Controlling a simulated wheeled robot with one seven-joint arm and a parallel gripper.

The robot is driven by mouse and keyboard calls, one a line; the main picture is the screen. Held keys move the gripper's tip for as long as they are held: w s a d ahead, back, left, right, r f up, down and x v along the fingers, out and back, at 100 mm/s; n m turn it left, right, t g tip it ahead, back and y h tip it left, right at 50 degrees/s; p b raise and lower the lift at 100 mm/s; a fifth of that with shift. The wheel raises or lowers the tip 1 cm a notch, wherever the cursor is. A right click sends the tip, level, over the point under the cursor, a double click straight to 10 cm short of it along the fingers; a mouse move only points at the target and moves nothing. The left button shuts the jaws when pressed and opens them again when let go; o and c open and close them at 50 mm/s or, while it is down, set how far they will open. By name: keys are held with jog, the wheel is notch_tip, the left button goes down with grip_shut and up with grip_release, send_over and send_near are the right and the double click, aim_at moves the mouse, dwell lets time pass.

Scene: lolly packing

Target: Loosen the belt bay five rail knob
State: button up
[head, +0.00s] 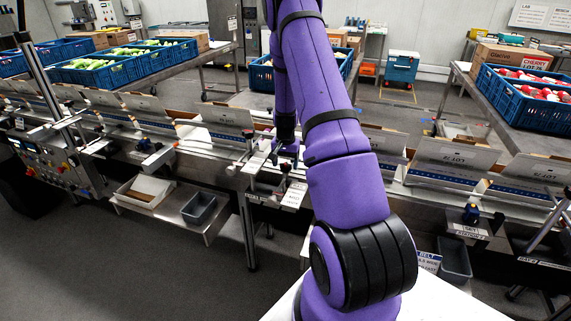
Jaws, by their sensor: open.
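My purple arm rises through the middle of the view and comes down at the belt rail, ending in my dark gripper (284,152). The gripper points down over the rail and is open. A small dark rail knob (285,168) shows just below it; I cannot tell whether the jaws are around it or only above it. Another dark knob (248,135) stands on the rail a little to the left. The bay numbers are too small to read, so I cannot tell which knob is bay five's. The fingertips are small and partly lost among the rail brackets.
Open cartons (228,115) stand in a row along the belt, more (452,160) to the right of my arm. Blue crates (125,68) of green produce-like items stand at left, and a crate (525,95) of red and white ones at right. A grey bin (199,207) sits on the lower shelf.

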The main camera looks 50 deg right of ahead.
aim_at(285, 165)
notch_tip(285, 165, up, 10)
jog(key=shift+r, duration=0.25)
dwell(0.4)
jog(key=s+a+r+n+t, duration=0.1)
jog(key=s+a+r+n, duration=0.2)
jog(key=a+r, duration=0.85)
jog(key=s+a+r+n+t, duration=0.2)
jog(key=s+a+r+n, duration=0.1)
jog(key=a+r, duration=0.8)
jog(key=s+a+r+n+t, duration=0.1)
jog(key=s+a+r+n, duration=0.2)
jog(key=s+a, duration=0.3)
jog(key=s+a+r+n+t, duration=0.1)
jog(key=s+a+r+n, duration=0.2)
jog(key=s+a, duration=0.4)
jog(key=s, duration=0.7)
jog(key=shift+r, duration=0.25)
